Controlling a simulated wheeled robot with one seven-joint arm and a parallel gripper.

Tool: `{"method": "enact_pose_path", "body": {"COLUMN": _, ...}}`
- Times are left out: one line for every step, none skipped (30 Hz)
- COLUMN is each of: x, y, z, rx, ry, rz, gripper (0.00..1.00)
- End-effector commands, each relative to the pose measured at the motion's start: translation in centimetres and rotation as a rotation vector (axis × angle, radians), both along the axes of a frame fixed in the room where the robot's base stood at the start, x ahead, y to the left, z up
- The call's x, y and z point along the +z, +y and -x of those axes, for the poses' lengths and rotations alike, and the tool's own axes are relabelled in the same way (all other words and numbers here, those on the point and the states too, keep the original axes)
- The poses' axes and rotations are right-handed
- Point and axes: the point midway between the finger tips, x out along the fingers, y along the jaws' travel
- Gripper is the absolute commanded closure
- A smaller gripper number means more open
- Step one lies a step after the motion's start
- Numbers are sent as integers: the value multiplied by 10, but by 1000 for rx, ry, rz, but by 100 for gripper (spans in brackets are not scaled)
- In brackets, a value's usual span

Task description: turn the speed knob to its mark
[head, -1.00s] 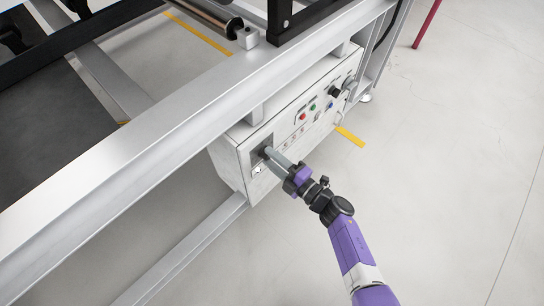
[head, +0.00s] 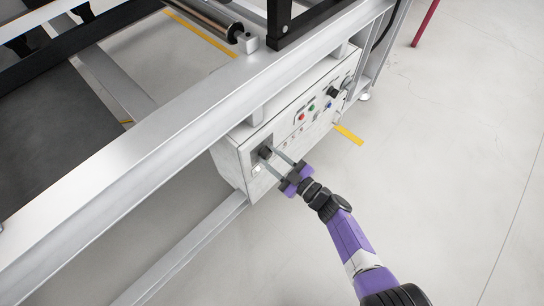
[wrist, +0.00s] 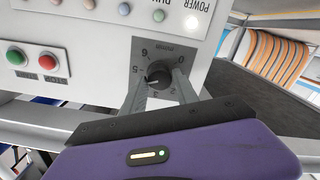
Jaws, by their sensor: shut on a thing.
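The speed knob (wrist: 158,73) is a small round black knob on a dark grey dial plate (wrist: 142,50) with white numbers and "m/min". The knob carries a pale pointer line on its lower left side in the wrist view; the exact mark it faces is hard to read. My gripper (wrist: 157,82) has one finger on each side of the knob and is shut on it. In the head view, the knob (head: 265,152) sits at the near end of the control box, with my gripper (head: 271,158) reaching it from the lower right. The fingers hide parts of the dial.
The white control box (head: 290,135) hangs under a metal frame rail (head: 170,125). Green (wrist: 16,57) and red (wrist: 48,61) buttons and several lamps share its panel. A black knob (head: 334,91) is at its far end. The floor to the right is clear.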

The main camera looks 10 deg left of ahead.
Motion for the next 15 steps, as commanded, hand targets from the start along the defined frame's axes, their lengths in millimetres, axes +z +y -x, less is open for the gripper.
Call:
{"method": "enact_pose_path", "body": {"x": 0, "y": -1, "z": 0, "rx": -2, "ry": 36, "rz": -24, "gripper": 100}}
{"method": "enact_pose_path", "body": {"x": 0, "y": -1, "z": 0, "rx": -2, "ry": 56, "rz": -39, "gripper": 100}}
{"method": "enact_pose_path", "body": {"x": 0, "y": -1, "z": 0, "rx": -2, "ry": 82, "rz": -59, "gripper": 100}}
{"method": "enact_pose_path", "body": {"x": 0, "y": 0, "z": 0, "rx": -1, "ry": 101, "rz": -75, "gripper": 100}}
{"method": "enact_pose_path", "body": {"x": 0, "y": 0, "z": 0, "rx": -1, "ry": 119, "rz": -89, "gripper": 100}}
{"method": "enact_pose_path", "body": {"x": -1, "y": -1, "z": 0, "rx": -1, "ry": 143, "rz": -108, "gripper": 100}}
{"method": "enact_pose_path", "body": {"x": -1, "y": -1, "z": 0, "rx": -1, "ry": 160, "rz": -121, "gripper": 100}}
{"method": "enact_pose_path", "body": {"x": 0, "y": -1, "z": 0, "rx": -1, "ry": 175, "rz": -133, "gripper": 100}}
{"method": "enact_pose_path", "body": {"x": 0, "y": -1, "z": -1, "rx": -1, "ry": 195, "rz": -149, "gripper": 100}}
{"method": "enact_pose_path", "body": {"x": 0, "y": -1, "z": -1, "rx": -1, "ry": 209, "rz": -161, "gripper": 100}}
{"method": "enact_pose_path", "body": {"x": 0, "y": -1, "z": -1, "rx": -1, "ry": 222, "rz": -171, "gripper": 100}}
{"method": "enact_pose_path", "body": {"x": 0, "y": -1, "z": -1, "rx": -2, "ry": 239, "rz": -185, "gripper": 100}}
{"method": "enact_pose_path", "body": {"x": 0, "y": -1, "z": -1, "rx": -1, "ry": 250, "rz": -193, "gripper": 100}}
{"method": "enact_pose_path", "body": {"x": 0, "y": -1, "z": -1, "rx": -1, "ry": 261, "rz": -200, "gripper": 100}}
{"method": "enact_pose_path", "body": {"x": -1, "y": -1, "z": -1, "rx": -1, "ry": 274, "rz": -210, "gripper": 100}}
